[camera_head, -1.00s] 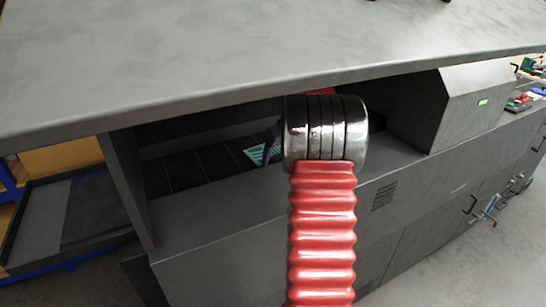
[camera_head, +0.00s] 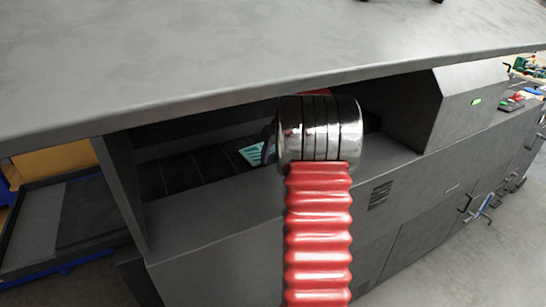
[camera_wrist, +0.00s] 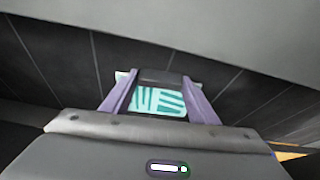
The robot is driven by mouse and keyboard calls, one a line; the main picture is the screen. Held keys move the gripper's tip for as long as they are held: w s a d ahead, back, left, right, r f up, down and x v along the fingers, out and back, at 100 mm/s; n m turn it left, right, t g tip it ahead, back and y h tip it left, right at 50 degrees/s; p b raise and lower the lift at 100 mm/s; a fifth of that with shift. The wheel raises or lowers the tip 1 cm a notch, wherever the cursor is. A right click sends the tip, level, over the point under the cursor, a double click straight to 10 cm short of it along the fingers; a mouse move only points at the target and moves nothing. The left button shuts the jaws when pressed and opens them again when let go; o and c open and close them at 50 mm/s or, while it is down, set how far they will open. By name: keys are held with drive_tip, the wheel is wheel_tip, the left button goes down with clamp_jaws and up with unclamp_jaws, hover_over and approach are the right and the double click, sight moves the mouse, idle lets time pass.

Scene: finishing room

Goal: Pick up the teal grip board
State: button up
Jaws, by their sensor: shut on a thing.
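The teal grip board (camera_wrist: 158,101) shows in the wrist view as a flat teal piece with dark stripes, between the two purple fingers of my gripper (camera_wrist: 157,88). My gripper is shut on it. In the head view a corner of the teal grip board (camera_head: 257,153) shows inside the dark recess under the grey top, just left of my silver wrist joint. My arm hides the rest of the board and most of the gripper there. I cannot tell whether the board touches the surface below it.
A wide grey top (camera_head: 250,55) overhangs the recess and is close above my arm. The dark slatted floor (camera_head: 190,172) lies under the board.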

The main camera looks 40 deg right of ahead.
wheel_tip(320, 180, up, 9)
drive_tip(key=shift+f, duration=0.1)
drive_tip(key=shift+r, duration=0.25)
idle(0.6)
